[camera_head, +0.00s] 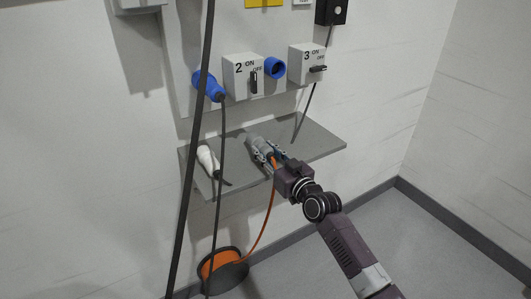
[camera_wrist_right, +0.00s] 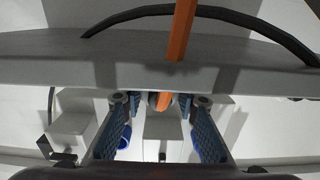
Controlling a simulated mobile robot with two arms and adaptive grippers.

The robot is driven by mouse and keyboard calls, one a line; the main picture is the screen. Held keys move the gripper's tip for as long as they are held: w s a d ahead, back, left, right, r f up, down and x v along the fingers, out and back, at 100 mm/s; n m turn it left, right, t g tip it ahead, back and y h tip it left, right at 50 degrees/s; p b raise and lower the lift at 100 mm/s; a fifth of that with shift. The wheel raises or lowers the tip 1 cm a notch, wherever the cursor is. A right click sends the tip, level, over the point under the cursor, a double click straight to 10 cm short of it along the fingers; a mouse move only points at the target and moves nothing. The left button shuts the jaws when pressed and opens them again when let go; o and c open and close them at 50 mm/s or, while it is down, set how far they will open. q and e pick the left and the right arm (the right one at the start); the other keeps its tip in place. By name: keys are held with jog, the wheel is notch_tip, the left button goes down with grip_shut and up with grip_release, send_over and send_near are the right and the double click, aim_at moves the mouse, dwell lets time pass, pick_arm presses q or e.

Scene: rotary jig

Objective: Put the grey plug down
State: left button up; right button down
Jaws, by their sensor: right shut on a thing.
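The grey plug (camera_head: 257,144) is at the grey shelf (camera_head: 315,145), with an orange cable (camera_head: 268,205) running from its near end. My right gripper (camera_head: 270,156) is shut on the plug. The plug lies low over the shelf; I cannot tell whether it touches it. In the right wrist view the gripper's two blue-padded fingers (camera_wrist_right: 160,125) stand on either side of the plug, and the orange cable (camera_wrist_right: 180,35) passes between them. The fingers partly hide the plug in the head view. My left gripper is not in view.
A white plug (camera_head: 208,160) lies on the shelf's left part. Switch boxes 2 (camera_head: 241,77) and 3 (camera_head: 306,63) and a blue socket (camera_head: 274,68) are above. A blue plug (camera_head: 208,86) is left of box 2. Dark cables hang at left. An orange cable reel (camera_head: 222,262) is on the floor.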

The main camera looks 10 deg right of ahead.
jog(key=shift+f, duration=0.15)
jog(key=c, duration=1.5)
grip_release()
jog(key=shift+f, duration=0.1)
jog(key=shift+r, duration=0.25)
jog(key=v, duration=1.2)
